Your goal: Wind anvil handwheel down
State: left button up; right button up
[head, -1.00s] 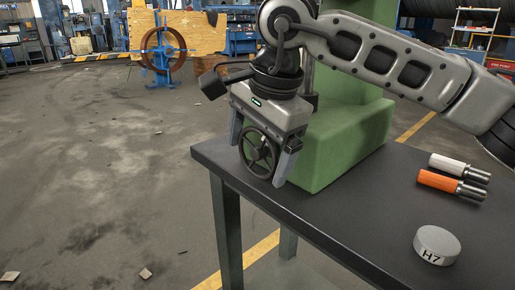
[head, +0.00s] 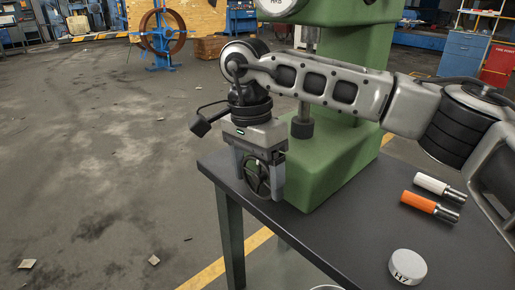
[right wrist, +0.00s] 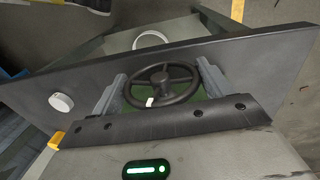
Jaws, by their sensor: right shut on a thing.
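The dark handwheel (head: 257,176) is a spoked ring at the front left of the green machine (head: 335,165), over the table's corner. My right gripper (head: 262,193) points down from above, with one finger on each side of the handwheel, and is shut on its rim. In the right wrist view the handwheel (right wrist: 162,77) sits between the two grey fingers, with a small white mark on its rim. The gripper partly hides the wheel and its mounting in the head view. My left gripper is not in view.
The dark table (head: 325,235) carries a white-handled tool (head: 432,184), an orange-handled tool (head: 425,204) and a grey disc marked H7 (head: 408,266). The machine's column and base stand close beside my right arm. Open floor lies to the left of the table.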

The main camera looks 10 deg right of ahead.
jog(key=shift+r+g+h+p, duration=0.2)
jog(key=shift+g+h+p, duration=0.35)
jog(key=shift+p, duration=0.6)
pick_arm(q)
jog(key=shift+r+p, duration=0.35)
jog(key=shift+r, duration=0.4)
pick_arm(e)
jog(key=shift+w+f+g, duration=0.1)
jog(key=shift+g, duration=0.25)
jog(key=shift+h, duration=0.25)
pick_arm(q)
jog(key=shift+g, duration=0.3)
pick_arm(e)
jog(key=o, duration=1)
jog(key=shift+f, duration=0.1)
jog(key=shift+c, duration=0.2)
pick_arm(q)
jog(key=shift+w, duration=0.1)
